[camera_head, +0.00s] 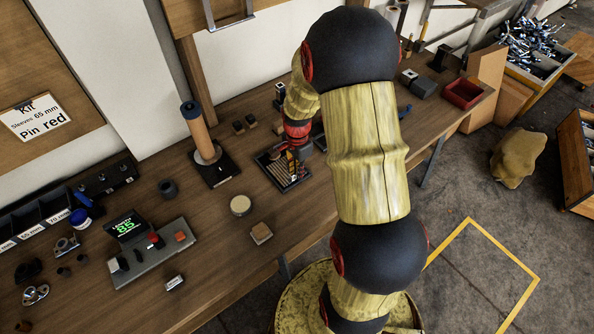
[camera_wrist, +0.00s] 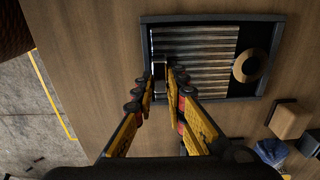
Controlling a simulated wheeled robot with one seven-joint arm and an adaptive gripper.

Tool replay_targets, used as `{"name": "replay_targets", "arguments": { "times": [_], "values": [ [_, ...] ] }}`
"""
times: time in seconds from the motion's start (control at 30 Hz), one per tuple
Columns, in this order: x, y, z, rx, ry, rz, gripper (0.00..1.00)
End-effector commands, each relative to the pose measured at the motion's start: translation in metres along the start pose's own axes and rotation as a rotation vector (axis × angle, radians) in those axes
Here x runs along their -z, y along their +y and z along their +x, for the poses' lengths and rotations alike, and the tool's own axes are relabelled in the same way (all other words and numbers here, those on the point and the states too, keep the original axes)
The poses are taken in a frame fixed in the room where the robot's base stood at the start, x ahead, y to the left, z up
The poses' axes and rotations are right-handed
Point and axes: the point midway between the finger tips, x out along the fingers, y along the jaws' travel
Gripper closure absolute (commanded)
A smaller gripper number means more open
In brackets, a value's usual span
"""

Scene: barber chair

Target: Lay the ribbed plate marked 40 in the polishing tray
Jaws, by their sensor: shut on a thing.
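The ribbed plate (camera_wrist: 205,62) shows as a striped grey-brown panel inside the outline of the dark polishing tray (camera_wrist: 262,22) in the wrist view. My gripper (camera_wrist: 160,85) is shut on the plate's left end, its two fingers close together there. I cannot tell whether the plate rests on the tray floor or hangs just above it. The mark 40 is not readable. In the head view my gripper (camera_head: 297,148) points down over the tray (camera_head: 268,168), and the plate (camera_head: 291,179) is partly hidden below it.
A tan ring (camera_wrist: 250,66) lies at the tray's right side. A wooden block (camera_wrist: 290,120) stands close outside. In the head view, an orange cylinder on a black stand (camera_head: 205,150) is left of the tray. The bench in front holds a round pale disc (camera_head: 240,205) and a small block (camera_head: 261,233).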

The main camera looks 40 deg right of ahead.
Motion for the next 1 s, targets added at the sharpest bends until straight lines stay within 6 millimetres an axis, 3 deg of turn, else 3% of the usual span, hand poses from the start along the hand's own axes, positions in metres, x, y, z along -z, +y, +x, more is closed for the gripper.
{"name": "replay_targets", "arguments": {
  "times": [0.23, 0.27, 0.6, 1.0],
  "values": [
    [0.0002, -0.0005, -0.0006, 0.001, 0.001, 0.000, 1.00],
    [0.0002, -0.0005, -0.0006, 0.001, 0.001, 0.000, 0.85],
    [0.0001, -0.0002, -0.0002, 0.001, 0.000, 0.000, 0.66],
    [0.0003, -0.0006, -0.0063, 0.002, 0.001, 0.000, 0.66]
  ]
}}
